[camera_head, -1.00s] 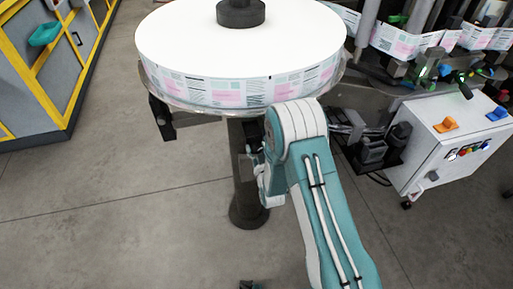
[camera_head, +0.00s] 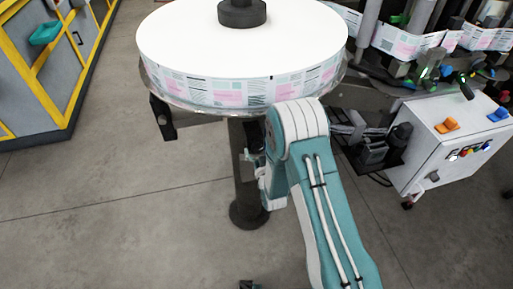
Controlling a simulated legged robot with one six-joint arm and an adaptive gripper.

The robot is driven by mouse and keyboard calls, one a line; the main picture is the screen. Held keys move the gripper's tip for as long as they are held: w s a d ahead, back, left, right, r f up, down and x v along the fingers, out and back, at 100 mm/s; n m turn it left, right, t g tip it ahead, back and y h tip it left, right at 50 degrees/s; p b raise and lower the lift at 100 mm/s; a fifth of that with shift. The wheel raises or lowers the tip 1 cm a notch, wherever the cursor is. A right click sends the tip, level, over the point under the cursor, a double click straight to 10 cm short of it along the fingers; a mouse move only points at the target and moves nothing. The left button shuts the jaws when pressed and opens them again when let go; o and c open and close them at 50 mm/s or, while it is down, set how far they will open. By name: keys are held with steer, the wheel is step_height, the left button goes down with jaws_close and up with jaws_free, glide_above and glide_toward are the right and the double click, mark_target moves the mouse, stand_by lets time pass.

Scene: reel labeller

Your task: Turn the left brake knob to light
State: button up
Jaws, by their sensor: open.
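An orange knob (camera_head: 447,125) and a blue knob (camera_head: 498,114) sit on top of the white control box at the right. No label is readable, so I cannot tell whether either is the left brake knob or how it is set. My teal and white arm rises from the lower right to an elbow below the big reel, then folds down behind itself. My gripper (camera_head: 252,158) seems to be the small dark part showing left of the arm, in front of the reel's post. Most of it is hidden by the arm. It is well left of both knobs, with nothing seen held.
A large white label reel (camera_head: 205,40) lies flat on a dark post (camera_head: 239,190) with a round foot. Small coloured buttons (camera_head: 465,151) line the front of the white box (camera_head: 425,155). A yellow-framed grey unit (camera_head: 60,95) stands left. The floor at lower left is clear.

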steer(key=v, duration=1.1)
